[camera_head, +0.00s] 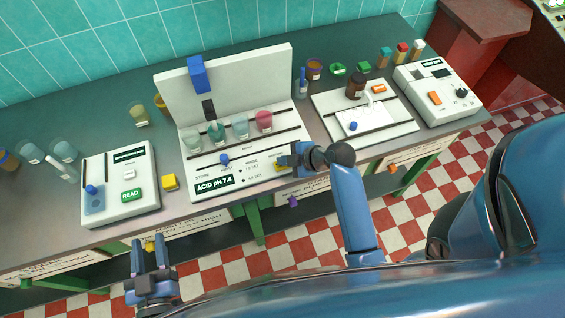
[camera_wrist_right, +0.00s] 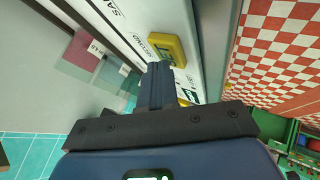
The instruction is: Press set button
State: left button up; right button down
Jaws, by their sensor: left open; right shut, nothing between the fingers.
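A white station labelled "ACID pH 7.4" (camera_head: 214,184) stands mid-bench, with a raised back panel and several coloured cups. A yellow button (camera_head: 277,166) sits at the right of its front panel, partly covered by my right gripper (camera_head: 285,161). In the right wrist view the yellow button (camera_wrist_right: 167,48) has dark lettering too small to read surely. My right gripper (camera_wrist_right: 160,69) is shut and empty, its tips at the button's near edge; whether they touch cannot be told. My left gripper (camera_head: 151,243) is open and empty, low in front of the bench.
A white device with a green READ button (camera_head: 131,195) and a yellow block (camera_head: 170,181) stand left of the station. A white tray (camera_head: 391,130) with a brown bottle (camera_head: 356,85) and another device (camera_head: 437,94) stand right. Coloured knobs stick out from the bench front.

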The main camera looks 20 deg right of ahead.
jog(key=shift+f, duration=0.15)
dwell(0.5)
jog(key=shift+r+p, duration=0.65)
jog(key=shift+r, duration=0.25)
jog(key=shift+r+p, duration=1.95)
jog(key=shift+r, duration=0.6)
